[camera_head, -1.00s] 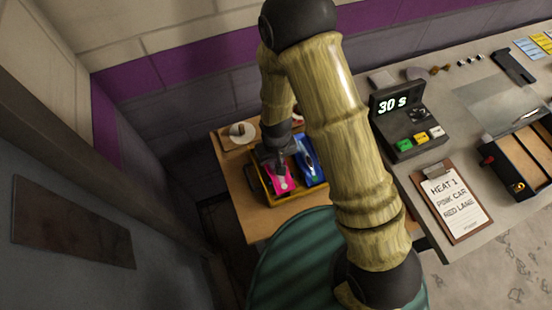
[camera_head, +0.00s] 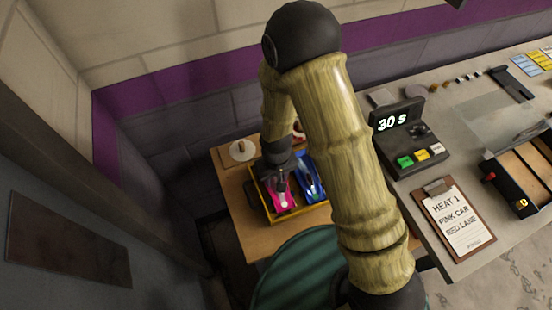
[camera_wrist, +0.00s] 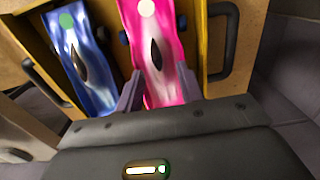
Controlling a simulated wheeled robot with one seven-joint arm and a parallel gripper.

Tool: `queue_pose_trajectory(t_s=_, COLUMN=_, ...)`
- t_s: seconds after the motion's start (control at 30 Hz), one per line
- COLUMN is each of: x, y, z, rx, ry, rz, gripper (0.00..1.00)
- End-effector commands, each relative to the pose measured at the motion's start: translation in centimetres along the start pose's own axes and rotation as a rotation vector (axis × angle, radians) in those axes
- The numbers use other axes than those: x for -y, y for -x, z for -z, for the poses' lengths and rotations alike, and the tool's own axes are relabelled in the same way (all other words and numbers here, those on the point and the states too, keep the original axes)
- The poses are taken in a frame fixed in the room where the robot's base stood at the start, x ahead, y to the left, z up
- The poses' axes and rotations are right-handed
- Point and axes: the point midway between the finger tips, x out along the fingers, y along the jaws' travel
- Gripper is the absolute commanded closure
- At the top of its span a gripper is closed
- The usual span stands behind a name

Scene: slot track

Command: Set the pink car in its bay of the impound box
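The pink car (camera_wrist: 160,45), with a white disc on its top, is inside the yellow impound box (camera_head: 264,204), in the left part in the head view (camera_head: 282,200). Beside it is a blue car (camera_wrist: 82,60) with a green disc, also in the box (camera_head: 308,178). My gripper (camera_wrist: 158,88) points down into the box, its two fingers against both sides of the pink car, shut on it. In the head view my gripper (camera_head: 279,184) hides part of the pink car. I cannot tell whether the car touches the box floor.
The box has dark handles (camera_wrist: 222,40) and stands on a small wooden table (camera_head: 240,222). A round pale object on a board (camera_head: 242,150) is behind it. A grey counter at right holds a timer (camera_head: 400,125) showing 30 s and a clipboard (camera_head: 457,220).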

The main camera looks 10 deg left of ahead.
Motion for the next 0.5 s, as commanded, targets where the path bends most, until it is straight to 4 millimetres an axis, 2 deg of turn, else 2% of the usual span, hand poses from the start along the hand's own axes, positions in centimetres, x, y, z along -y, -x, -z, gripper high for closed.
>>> queue_pose_trajectory(t_s=0.33, x=0.4, y=4.0, z=-0.5, rx=-0.005, ry=0.001, rz=0.001, gripper=0.62)
queue_pose_trajectory(t_s=0.5, x=0.3, y=6.7, z=-0.5, rx=-0.005, ry=0.0, rz=0.001, gripper=0.62)
